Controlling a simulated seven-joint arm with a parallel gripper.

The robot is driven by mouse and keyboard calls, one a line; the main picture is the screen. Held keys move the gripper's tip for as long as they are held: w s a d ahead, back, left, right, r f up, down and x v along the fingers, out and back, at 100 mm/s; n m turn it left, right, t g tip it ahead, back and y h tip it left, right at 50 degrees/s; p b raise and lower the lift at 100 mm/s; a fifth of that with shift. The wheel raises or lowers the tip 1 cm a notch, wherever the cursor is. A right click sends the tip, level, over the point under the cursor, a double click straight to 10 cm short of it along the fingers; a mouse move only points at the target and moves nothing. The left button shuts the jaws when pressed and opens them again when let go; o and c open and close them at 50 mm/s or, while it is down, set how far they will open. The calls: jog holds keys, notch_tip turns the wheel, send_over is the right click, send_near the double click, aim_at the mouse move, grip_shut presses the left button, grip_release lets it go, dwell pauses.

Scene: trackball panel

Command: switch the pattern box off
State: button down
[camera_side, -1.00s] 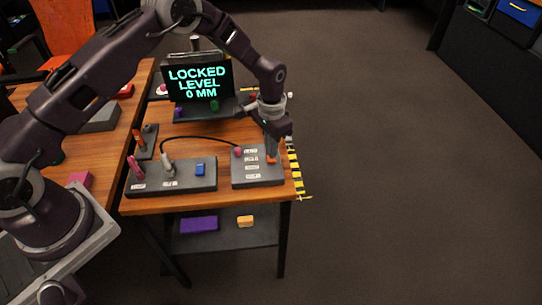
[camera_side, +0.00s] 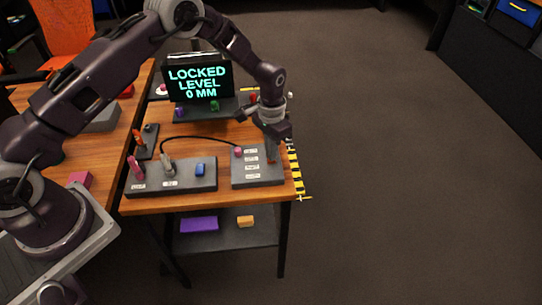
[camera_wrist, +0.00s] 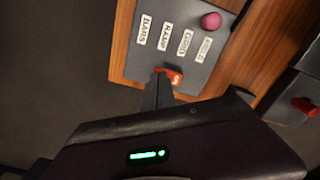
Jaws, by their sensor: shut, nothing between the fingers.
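The pattern box (camera_side: 240,180) is a grey box at the front right of the wooden table. It carries a pink knob (camera_side: 238,152), a column of white labels and a small orange-red switch (camera_wrist: 172,77) with a white mark. My gripper (camera_side: 270,158) is shut and empty, pointing down at the right side of the box. In the wrist view its fingertips (camera_wrist: 158,88) are right by the switch and hide part of it; I cannot tell whether they touch. The switch's tilt is unclear. The wrist view also shows the pink knob (camera_wrist: 210,20) and a label reading BARS (camera_wrist: 144,28).
A screen (camera_side: 198,78) at the back reads LOCKED LEVEL 0 MM. Left of the pattern box is another grey box (camera_side: 185,184) with a pink lever, a grey plug on a black cable and a blue knob. Yellow-black striped tape (camera_side: 295,170) marks the table's right edge.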

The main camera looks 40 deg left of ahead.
jog(key=shift+f, duration=0.45)
jog(key=shift+r, duration=3.5)
jog(key=shift+r, duration=0.1)
